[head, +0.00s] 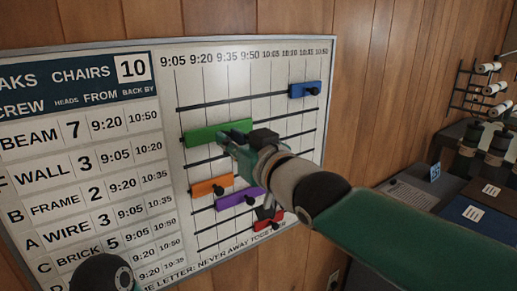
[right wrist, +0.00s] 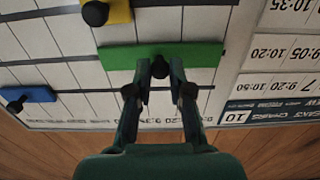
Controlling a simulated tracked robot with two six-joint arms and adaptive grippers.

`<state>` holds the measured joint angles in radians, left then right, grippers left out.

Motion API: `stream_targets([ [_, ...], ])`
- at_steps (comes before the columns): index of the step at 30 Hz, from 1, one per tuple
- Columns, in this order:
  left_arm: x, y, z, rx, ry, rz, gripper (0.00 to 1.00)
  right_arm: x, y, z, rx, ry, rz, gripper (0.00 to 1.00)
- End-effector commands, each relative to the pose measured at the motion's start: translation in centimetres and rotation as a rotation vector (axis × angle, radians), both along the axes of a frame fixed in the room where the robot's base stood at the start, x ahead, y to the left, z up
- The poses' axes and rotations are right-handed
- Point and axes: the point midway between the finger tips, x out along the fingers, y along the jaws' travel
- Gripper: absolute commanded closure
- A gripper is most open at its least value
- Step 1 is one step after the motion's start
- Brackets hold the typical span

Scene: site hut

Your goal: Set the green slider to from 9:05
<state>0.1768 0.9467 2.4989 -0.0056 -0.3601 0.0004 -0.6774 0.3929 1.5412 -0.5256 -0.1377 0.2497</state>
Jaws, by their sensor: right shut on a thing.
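The green slider (head: 219,132) sits on its track on the white board, second row from the top. Its left end is close to the leftmost grid line, under 9:05. In the right wrist view, where the board is upside down, the green slider (right wrist: 195,54) spans the picture's middle. My right gripper (head: 240,142) is at the slider; in the wrist view its fingertips (right wrist: 160,68) are shut on the slider's black knob. In the head view the gripper hides the knob and part of the slider's lower edge. My left gripper is not in view.
A blue slider (head: 305,90) is higher right. Orange (head: 212,186), purple (head: 240,198) and red (head: 262,222) sliders sit lower. A yellow slider (right wrist: 112,12) shows in the wrist view. Printed crew rows (head: 85,170) fill the left. A cluttered bench (head: 440,170) stands right.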

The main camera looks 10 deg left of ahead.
Motion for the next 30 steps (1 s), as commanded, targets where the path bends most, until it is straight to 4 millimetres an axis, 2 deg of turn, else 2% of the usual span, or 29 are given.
stream_targets([
  [11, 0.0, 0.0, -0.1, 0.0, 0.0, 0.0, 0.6, -0.4, 0.7, 0.0, -0.001, 0.001, 0.012, 1.0],
  [12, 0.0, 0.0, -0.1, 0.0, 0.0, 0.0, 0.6, -0.4, 0.7, 0.0, -0.001, 0.001, 0.013, 0.73],
  [15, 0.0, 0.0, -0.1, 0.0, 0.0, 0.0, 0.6, -0.4, 0.7, 0.0, -0.001, 0.001, 0.013, 0.57],
  [25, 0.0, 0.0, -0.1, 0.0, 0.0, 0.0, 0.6, -0.4, 0.5, 0.0, 0.0, 0.0, 0.011, 0.55],
  [30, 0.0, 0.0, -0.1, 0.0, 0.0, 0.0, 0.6, -1.2, -0.4, 0.1, 0.001, 0.001, 0.01, 0.55],
])
